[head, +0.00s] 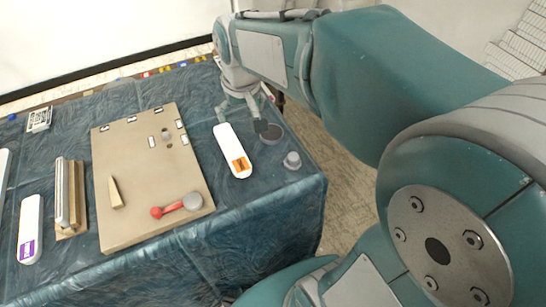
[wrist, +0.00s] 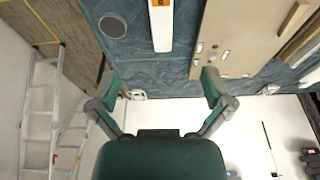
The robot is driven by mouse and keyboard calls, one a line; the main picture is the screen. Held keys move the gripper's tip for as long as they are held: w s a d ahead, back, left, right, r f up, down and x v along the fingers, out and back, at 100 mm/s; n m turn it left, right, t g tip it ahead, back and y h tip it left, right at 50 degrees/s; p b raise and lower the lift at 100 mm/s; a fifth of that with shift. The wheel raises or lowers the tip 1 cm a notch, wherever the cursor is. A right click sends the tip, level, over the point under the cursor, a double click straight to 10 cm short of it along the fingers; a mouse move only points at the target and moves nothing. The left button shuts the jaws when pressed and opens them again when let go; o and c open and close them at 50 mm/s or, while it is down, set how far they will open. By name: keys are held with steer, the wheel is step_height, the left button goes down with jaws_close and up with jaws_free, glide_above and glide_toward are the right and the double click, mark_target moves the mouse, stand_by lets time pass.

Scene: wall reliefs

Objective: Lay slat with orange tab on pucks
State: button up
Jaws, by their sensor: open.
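The white slat with the orange tab (head: 227,144) lies flat on the blue cloth-covered table, right of the tan board. Its orange tab is at the near end. In the wrist view the slat (wrist: 161,32) runs in from the top edge. A dark disc (wrist: 112,26) also shows in the wrist view. My gripper (head: 243,114) is open and empty, by the slat's far end; its spread fingers (wrist: 161,84) show in the wrist view.
The tan board (head: 140,215) holds a wooden wedge (head: 115,193), a red-handled piece (head: 170,209) and grey knobs. A slat with a purple tab (head: 31,230) and a wooden block with a pale bar (head: 80,205) lie left. A ladder (wrist: 40,115) stands beyond the table.

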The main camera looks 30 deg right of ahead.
steer(key=s+r+t, duration=0.1)
steer(key=s+t, duration=0.1)
steer(key=s, duration=1.3)
steer(key=shift+t, duration=0.4)
steer(key=shift+s+d+r, duration=0.1)
